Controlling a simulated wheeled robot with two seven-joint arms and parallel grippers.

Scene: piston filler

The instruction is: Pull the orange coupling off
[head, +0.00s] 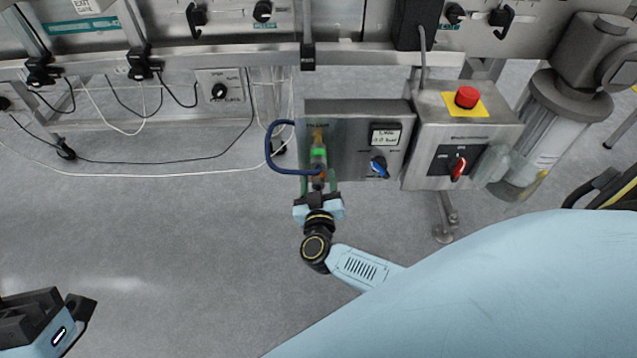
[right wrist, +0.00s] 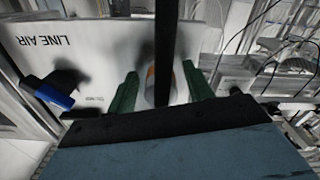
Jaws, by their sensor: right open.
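My right gripper (head: 318,183) is open, with one green finger on each side of the coupling. In the right wrist view the coupling (right wrist: 150,86) shows between the fingers of my right gripper (right wrist: 161,88), partly hidden by a dark vertical bar. I see gaps beside it, but contact is hard to tell. My left gripper (head: 60,315) is at the lower left, far from the coupling; its fingers are unclear.
The steel box (head: 345,150) carries a display (head: 385,135) and a blue knob (head: 379,167). Right of it is a box with a red emergency button (head: 466,97) and a red switch (head: 458,170). Cables hang at the left. The floor below is clear.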

